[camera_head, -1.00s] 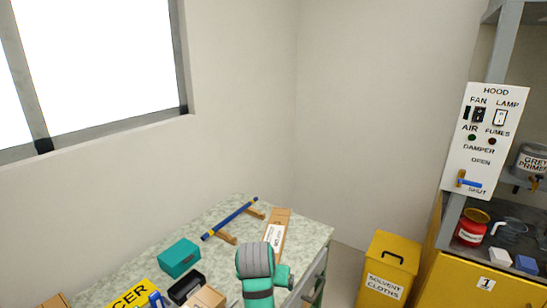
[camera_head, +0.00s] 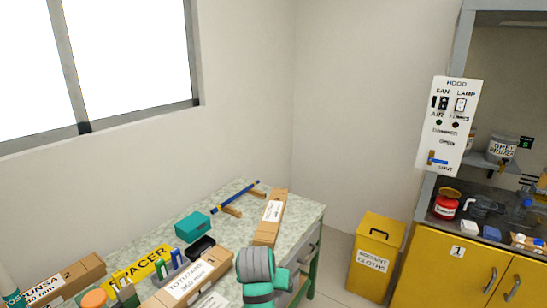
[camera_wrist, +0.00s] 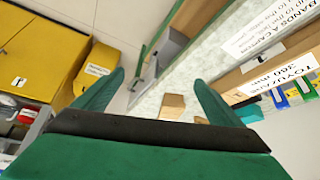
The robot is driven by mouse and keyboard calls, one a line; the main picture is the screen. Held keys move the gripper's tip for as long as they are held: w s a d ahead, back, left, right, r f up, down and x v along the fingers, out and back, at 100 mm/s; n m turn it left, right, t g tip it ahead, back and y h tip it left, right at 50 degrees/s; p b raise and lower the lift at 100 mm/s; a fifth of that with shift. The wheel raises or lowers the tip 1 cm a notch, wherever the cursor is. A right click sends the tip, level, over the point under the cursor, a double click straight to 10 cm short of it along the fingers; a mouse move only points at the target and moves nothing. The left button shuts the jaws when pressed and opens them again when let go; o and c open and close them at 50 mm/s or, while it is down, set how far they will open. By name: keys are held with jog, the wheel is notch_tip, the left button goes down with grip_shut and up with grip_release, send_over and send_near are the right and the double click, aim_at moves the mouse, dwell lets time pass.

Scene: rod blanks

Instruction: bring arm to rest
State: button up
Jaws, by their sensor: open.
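My gripper shows in the wrist view (camera_wrist: 157,98) with its two green fingers spread wide and nothing between them. In the head view my green and grey arm (camera_head: 257,272) stands in front of the bench's right part; the fingers are not visible there. A blue rod (camera_head: 235,197) lies across wooden rests at the back of the speckled bench (camera_head: 313,212). A long cardboard box (camera_head: 270,218) with a white label lies to the right of the rod.
Labelled cardboard boxes (camera_head: 184,283), a teal box (camera_head: 192,224), a black tray (camera_head: 201,247) and a yellow sign (camera_head: 141,265) crowd the bench. A yellow cloths bin (camera_head: 375,258) stands on the floor right of the bench. A yellow cabinet (camera_head: 455,265) with a hood is further right.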

notch_tip(320, 180, down, 10)
jog(key=s+t, duration=0.1)
jog(key=s, duration=0.1)
jog(key=s+f+n+t+y, duration=0.1)
jog(key=s+f+t, duration=0.1)
jog(key=s+f, duration=0.55)
jog(key=s+f+t, duration=0.2)
jog(key=s+f, duration=0.3)
jog(key=s, duration=0.5)
jog(key=s+r+t, duration=0.2)
jog(key=s, duration=1.2)
jog(key=s+d+r+n+t, duration=0.1)
jog(key=s+r+t, duration=0.1)
jog(key=s+r, duration=0.9)
jog(key=s, duration=0.3)
jog(key=shift+d+r+t, duration=0.2)
jog(key=shift+r+t, duration=0.05)
jog(key=shift+t, duration=0.05)
